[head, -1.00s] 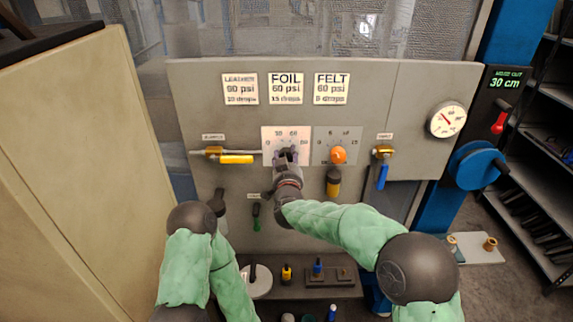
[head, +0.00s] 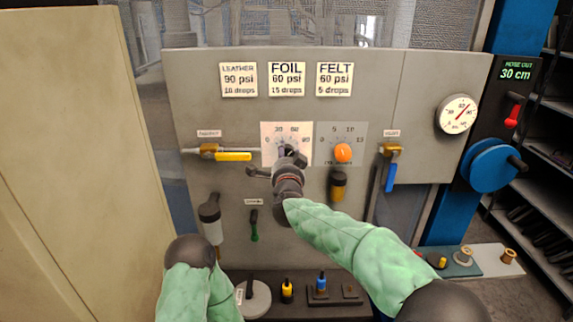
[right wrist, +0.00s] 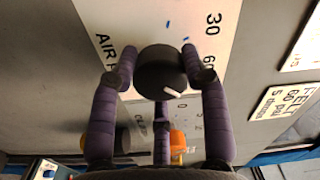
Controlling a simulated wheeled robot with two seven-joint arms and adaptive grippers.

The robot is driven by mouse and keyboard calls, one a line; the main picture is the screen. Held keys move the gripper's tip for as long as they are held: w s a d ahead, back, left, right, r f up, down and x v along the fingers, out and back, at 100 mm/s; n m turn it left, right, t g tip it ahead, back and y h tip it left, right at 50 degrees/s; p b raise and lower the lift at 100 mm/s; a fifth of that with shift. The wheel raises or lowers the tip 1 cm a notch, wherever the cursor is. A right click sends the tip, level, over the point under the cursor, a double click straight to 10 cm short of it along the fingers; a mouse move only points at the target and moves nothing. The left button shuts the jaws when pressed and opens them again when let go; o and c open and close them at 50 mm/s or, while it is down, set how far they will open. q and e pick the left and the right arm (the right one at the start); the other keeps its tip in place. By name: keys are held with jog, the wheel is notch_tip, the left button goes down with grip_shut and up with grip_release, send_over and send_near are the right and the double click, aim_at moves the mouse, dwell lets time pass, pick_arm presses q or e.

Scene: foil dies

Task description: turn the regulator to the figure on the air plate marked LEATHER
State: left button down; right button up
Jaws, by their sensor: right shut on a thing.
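The LEATHER plate (head: 239,79) at the upper left of the board reads 90 psi and 10 drops. The regulator knob is dark and sits on the white air dial plate (head: 268,132), marked 0, 30, 60 and 90; my gripper mostly hides it in the head view. In the right wrist view the knob (right wrist: 160,68) shows between the fingers of my right gripper (right wrist: 165,75), which is shut on it. The gauge needle (head: 457,114) points up and right.
Beside the dial is an orange knob (head: 343,153) on a grey plate. A yellow-handled valve (head: 233,156) is at left and a blue-handled valve (head: 390,177) at right. A blue reel (head: 489,165) stands further right. A bench with small parts runs below.

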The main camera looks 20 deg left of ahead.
jog(key=m+b, duration=0.2)
jog(key=m, duration=0.1)
jog(key=m+b, duration=0.1)
jog(key=m, duration=0.1)
jog(key=shift+w+d+r+h, duration=0.1)
jog(key=shift+d+r+h, duration=0.2)
jog(key=shift+r, duration=0.05)
dwell(0.3)
jog(key=o, duration=1.1)
jog(key=shift+o, duration=0.2)
jog(key=shift+w+d+f, duration=0.1)
jog(key=shift+f, duration=0.05)
jog(key=shift+a+f, duration=0.1)
jog(key=shift+a, duration=0.1)
jog(key=shift+s, duration=0.3)
jog(key=v, duration=1.1)
jog(key=shift+s+d, duration=0.25)
jog(key=shift+d, duration=0.05)
